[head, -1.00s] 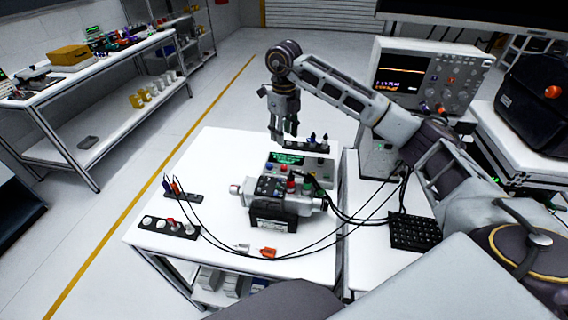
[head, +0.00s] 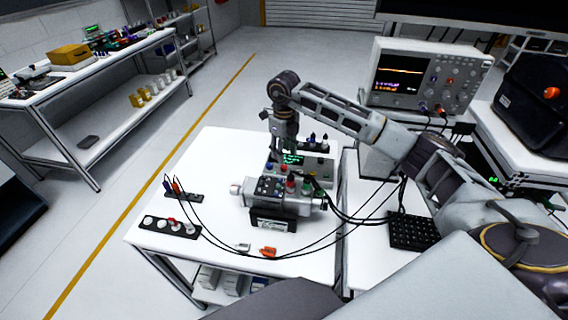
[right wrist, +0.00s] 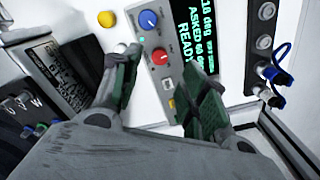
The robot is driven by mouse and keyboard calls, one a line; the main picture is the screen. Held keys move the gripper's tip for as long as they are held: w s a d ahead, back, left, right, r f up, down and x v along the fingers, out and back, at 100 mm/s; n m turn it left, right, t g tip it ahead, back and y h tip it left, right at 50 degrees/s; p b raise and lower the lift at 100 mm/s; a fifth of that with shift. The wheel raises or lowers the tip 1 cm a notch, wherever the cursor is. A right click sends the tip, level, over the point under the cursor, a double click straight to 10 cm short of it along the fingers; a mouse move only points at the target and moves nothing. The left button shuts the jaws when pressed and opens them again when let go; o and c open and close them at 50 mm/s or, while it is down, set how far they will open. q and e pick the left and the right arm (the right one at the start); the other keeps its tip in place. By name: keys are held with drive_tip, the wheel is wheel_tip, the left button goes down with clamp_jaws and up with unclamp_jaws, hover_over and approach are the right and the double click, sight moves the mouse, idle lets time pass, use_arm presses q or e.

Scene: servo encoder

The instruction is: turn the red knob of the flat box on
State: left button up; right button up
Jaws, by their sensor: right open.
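The flat box (head: 318,165) is a grey panel with a lit green display, on the white table behind the servo unit. In the right wrist view the box has a red knob (right wrist: 159,57) with a white mark, below a blue knob (right wrist: 148,20). The display (right wrist: 196,45) reads "18 deg", "ASKED 60 deg" and "READY". My right gripper (head: 284,153) points down over the box's left part. In the right wrist view its fingers (right wrist: 162,72) are open, one on each side of the red knob. I cannot tell whether they touch it. My left gripper is out of view.
The servo unit (head: 262,193) stands in front of the box, with black cables (head: 345,218) running off it. A rack with blue-tipped plugs (head: 312,142) lies behind the box. A socket strip (head: 170,227) lies at the front left. An oscilloscope (head: 425,75) stands at the right.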

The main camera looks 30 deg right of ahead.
sight(284, 166)
drive_tip(key=shift+f, duration=3.2)
clamp_jaws()
drive_tip(key=shift+m, duration=0.5)
drive_tip(key=m, duration=0.4)
drive_tip(key=shift+r+m, duration=0.1)
drive_tip(key=shift+m, duration=0.2)
drive_tip(key=m, duration=0.6)
drive_tip(key=shift+p, duration=0.3)
